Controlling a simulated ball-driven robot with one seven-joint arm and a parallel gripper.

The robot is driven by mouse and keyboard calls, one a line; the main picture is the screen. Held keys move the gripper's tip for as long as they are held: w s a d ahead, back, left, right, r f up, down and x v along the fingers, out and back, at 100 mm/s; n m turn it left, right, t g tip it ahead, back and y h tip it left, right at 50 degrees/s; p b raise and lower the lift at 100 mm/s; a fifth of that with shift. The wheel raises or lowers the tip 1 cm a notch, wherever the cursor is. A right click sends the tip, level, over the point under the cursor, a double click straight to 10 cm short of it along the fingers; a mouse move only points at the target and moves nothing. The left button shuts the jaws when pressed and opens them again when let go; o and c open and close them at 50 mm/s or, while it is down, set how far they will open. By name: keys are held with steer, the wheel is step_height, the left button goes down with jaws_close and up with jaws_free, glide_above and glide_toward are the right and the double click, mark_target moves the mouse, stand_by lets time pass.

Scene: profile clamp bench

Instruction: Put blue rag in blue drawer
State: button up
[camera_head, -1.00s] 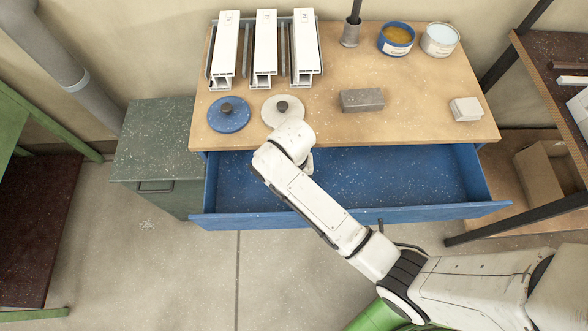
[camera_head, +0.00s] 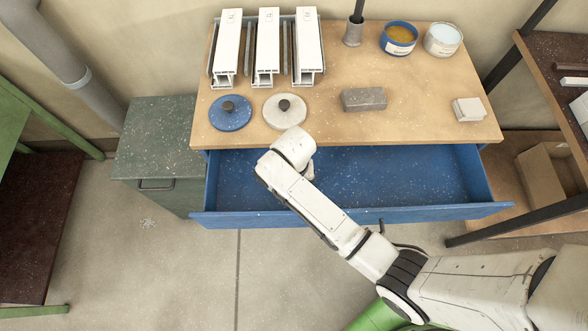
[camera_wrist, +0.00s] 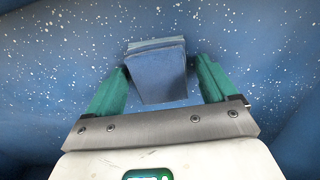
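The blue drawer (camera_head: 400,175) is pulled out from under the wooden bench top, and its inside is bare where I can see it. My arm reaches over its left part; my gripper is hidden below the wrist in the head view. In the wrist view my gripper (camera_wrist: 161,68) has two green fingers spread apart, pointing at the speckled blue drawer surface. The blue rag (camera_wrist: 158,75), a folded block, sits between the fingers. A narrow gap shows on its right side; its left edge is close to the left finger. Whether it rests on the drawer floor is hard to tell.
On the bench top (camera_head: 400,120) are white profiles (camera_head: 267,45), a blue lid (camera_head: 230,112), a pale lid (camera_head: 285,111), a grey block (camera_head: 363,99), a white block (camera_head: 468,109) and two tins. A green cabinet (camera_head: 158,140) stands left; a dark shelf stands right.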

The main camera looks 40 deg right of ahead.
steer(key=shift+r, duration=0.15)
step_height(320, 180, up, 12)
steer(key=shift+p, duration=0.35)
stand_by(0.4)
